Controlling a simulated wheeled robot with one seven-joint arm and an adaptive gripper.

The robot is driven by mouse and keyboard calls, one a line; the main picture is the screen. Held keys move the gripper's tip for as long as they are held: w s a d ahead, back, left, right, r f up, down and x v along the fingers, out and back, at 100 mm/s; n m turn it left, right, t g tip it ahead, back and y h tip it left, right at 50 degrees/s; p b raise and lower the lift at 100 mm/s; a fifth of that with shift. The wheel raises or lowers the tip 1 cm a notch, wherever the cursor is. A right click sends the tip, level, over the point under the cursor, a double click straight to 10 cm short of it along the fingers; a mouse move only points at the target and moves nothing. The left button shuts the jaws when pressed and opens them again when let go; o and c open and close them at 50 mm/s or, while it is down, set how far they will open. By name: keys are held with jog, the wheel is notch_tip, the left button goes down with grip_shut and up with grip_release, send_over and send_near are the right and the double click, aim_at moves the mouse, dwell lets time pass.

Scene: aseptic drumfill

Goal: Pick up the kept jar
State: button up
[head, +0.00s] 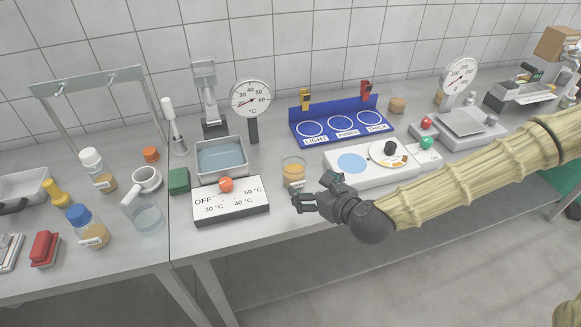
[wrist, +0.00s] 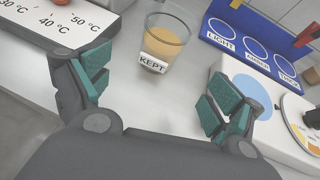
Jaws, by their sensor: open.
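The kept jar is a clear glass (head: 294,172) partly filled with amber liquid. It stands upright on the table between the temperature dial box and the white device with a blue disc. In the wrist view the jar (wrist: 165,42) shows a white label reading KEPT and lies ahead of the fingers, near the top middle. My gripper (head: 312,198) is in front of the jar in the head view. In the wrist view my gripper (wrist: 155,95) is open with green-padded fingers spread apart. Nothing is between them, and they do not touch the jar.
The dial box (head: 231,200) stands left of the jar, with a water bath (head: 221,170) behind it. The white device (head: 345,178) is close on the right. A blue rack (head: 341,124) marked LIGHT, AMBER and THICK stands behind. Bare table lies in front of the jar.

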aim_at(301, 177)
jog(key=shift+w+d+r, duration=0.2)
jog(key=shift+w+r, duration=0.1)
jog(key=shift+w, duration=0.1)
jog(key=shift+w+a+f, duration=0.1)
jog(key=shift+w, duration=0.25)
jog(key=x, duration=0.2)
jog(key=p+x, duration=0.1)
jog(key=x, duration=0.2)
jog(key=shift+s+a, duration=0.2)
jog(key=shift+a, duration=0.05)
jog(key=shift+w+a+f+p, duration=0.1)
jog(key=shift+w+a+p, duration=0.35)
jog(key=shift+w+p, duration=0.15)
jog(key=shift+f+p+x, duration=0.2)
jog(key=shift+p+x, duration=0.5)
jog(key=shift+x, duration=1.2)
jog(key=shift+d, duration=0.1)
jog(key=shift+s, duration=0.1)
jog(key=shift+c, duration=0.2)
jog(key=c, duration=1.3)
